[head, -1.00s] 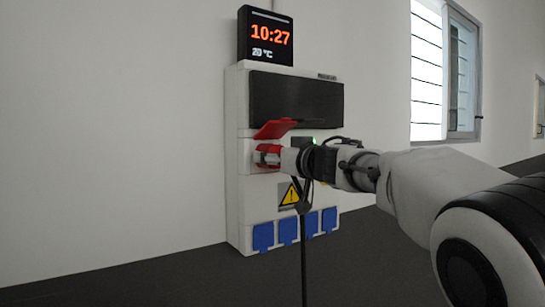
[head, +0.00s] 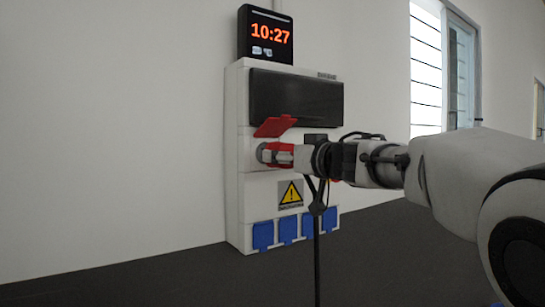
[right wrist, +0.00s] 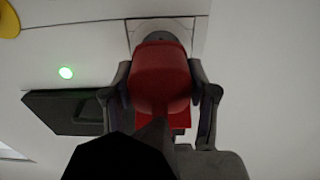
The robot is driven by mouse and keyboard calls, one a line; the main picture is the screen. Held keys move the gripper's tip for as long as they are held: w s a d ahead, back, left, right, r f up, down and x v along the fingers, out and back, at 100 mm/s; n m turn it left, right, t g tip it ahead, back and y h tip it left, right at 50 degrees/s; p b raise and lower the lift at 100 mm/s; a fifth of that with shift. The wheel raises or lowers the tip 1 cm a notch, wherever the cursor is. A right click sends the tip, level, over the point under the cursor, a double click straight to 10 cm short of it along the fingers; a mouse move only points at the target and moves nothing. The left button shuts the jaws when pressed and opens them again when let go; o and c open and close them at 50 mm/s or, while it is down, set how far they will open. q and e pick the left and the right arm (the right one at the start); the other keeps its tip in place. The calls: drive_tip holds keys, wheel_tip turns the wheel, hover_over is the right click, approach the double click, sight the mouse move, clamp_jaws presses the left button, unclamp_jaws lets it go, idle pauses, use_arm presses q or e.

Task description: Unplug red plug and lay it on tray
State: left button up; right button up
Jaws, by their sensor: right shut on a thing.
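The red plug (head: 284,157) is between the fingers of my right gripper (head: 300,157), in front of the white socket panel. The gripper is shut on it. In the right wrist view the red plug (right wrist: 160,75) sits between both dark fingers, its front end toward the grey round socket (right wrist: 160,27). In the head view the socket (head: 263,153) shows left of the plug; I cannot tell whether the plug's end is fully clear of it. A red flap (head: 274,126) stands raised above. A black cable (head: 316,235) hangs below the gripper. No tray is in view. My left gripper is not in view.
The white panel (head: 262,195) carries a dark window (head: 296,100), a yellow warning sign (head: 290,194) and several blue socket covers (head: 263,236) low down. A clock (head: 266,33) stands on top. The dark floor (head: 170,283) below is clear.

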drive_tip(key=shift+b+v, duration=0.3)
drive_tip(key=shift+v, duration=0.85)
drive_tip(key=shift+r, duration=0.1)
drive_tip(key=shift+a, duration=0.15)
drive_tip(key=b+v, duration=0.1)
drive_tip(key=v, duration=0.4)
